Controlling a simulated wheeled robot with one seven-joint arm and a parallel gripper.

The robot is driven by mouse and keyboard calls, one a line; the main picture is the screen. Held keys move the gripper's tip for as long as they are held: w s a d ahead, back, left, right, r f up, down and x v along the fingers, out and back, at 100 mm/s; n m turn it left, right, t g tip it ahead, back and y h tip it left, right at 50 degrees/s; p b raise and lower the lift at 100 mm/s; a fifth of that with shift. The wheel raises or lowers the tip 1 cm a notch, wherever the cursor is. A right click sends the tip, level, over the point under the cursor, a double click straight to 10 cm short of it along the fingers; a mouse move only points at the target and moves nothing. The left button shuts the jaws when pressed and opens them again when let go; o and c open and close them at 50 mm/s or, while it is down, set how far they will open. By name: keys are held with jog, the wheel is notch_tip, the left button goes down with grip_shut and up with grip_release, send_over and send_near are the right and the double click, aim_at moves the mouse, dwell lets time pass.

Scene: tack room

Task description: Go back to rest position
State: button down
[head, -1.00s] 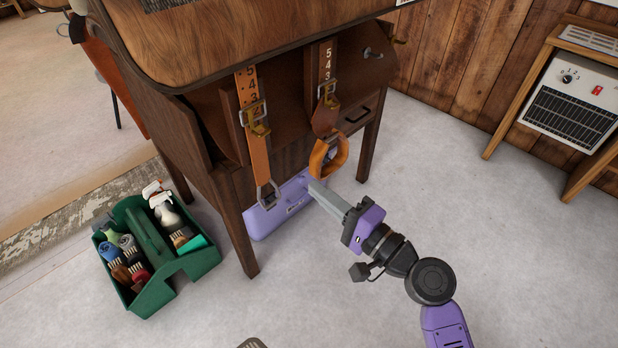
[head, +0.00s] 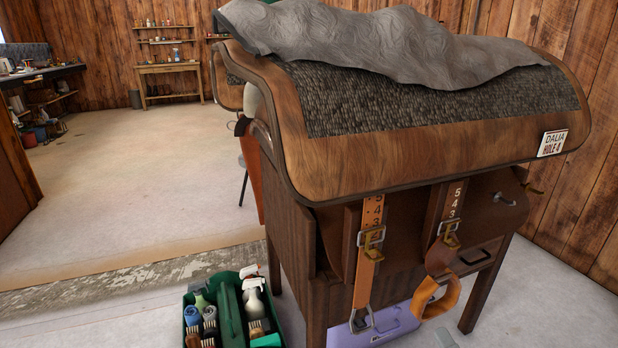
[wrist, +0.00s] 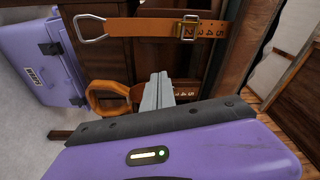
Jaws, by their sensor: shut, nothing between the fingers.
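My gripper (wrist: 157,80) shows in the wrist view with its grey fingers together and nothing between them. In that view the fingers overlap the line of sight to the orange loop (wrist: 101,94) on one hanging strap; I cannot tell whether they touch it. The other orange strap (wrist: 150,28), with numbers, a buckle and a metal end ring, hangs apart from the fingers. In the head view, both the left strap (head: 365,285) and the right strap's loop (head: 437,300) hang from the wooden saddle stand (head: 420,140). Most of my arm is out of the head view.
A lilac case (head: 398,325) lies on the floor under the stand; it also shows in the wrist view (wrist: 40,50). A green grooming tote (head: 230,310) with brushes and bottles stands left of the stand. A grey cloth (head: 370,40) covers the stand's top. Open floor (head: 140,180) lies behind left.

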jog(key=s+a+f+n+g+h, duration=0.25)
jog(key=s+n, duration=0.45)
jog(key=s, duration=0.9)
jog(key=s+a+f+n+g+h, duration=0.1)
jog(key=s+a+n, duration=0.4)
jog(key=s, duration=1.2)
notch_tip(320, 180, up, 23)
jog(key=d+n+p, duration=0.1)
jog(key=d+p, duration=0.1)
jog(key=p, duration=2)
jog(key=shift+w+f+n+p, duration=0.15)
jog(key=shift+w+n+p, duration=0.15)
jog(key=shift+w+p, duration=0.1)
jog(key=shift+d+y, duration=0.1)
jog(key=shift+y, duration=0.15)
